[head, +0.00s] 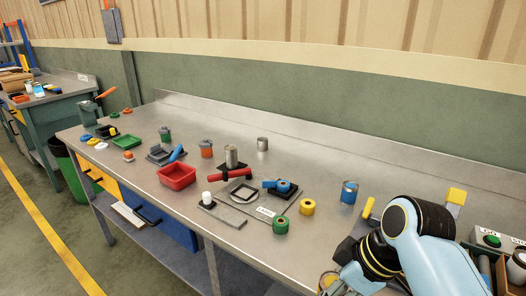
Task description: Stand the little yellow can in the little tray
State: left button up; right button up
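A small yellow can (307,207) stands upright on the bench right of centre, close to a green can (281,225). Two tray-like containers show: a shallow green tray (127,142) at the left and a deeper red bin (177,176) nearer the middle; I cannot tell which is the little tray. The yellow can is apart from both. My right gripper (412,202) is at the right, mostly hidden behind my own arm. Its two yellow-tipped fingers show wide apart, and the can is to their left, untouched. My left gripper is out of view.
The metal bench (330,163) has free room at its back right. A blue can (349,192) stands between the yellow can and my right gripper. A white-topped item on a grey plate (223,215), a red-handled tool (230,175) and metal cylinders occupy the middle.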

notch_tip(320, 180, down, 22)
jog(key=s+b, duration=0.1)
jog(key=b, duration=2)
jog(key=shift+f, duration=0.2)
jog(key=shift+r, duration=0.1)
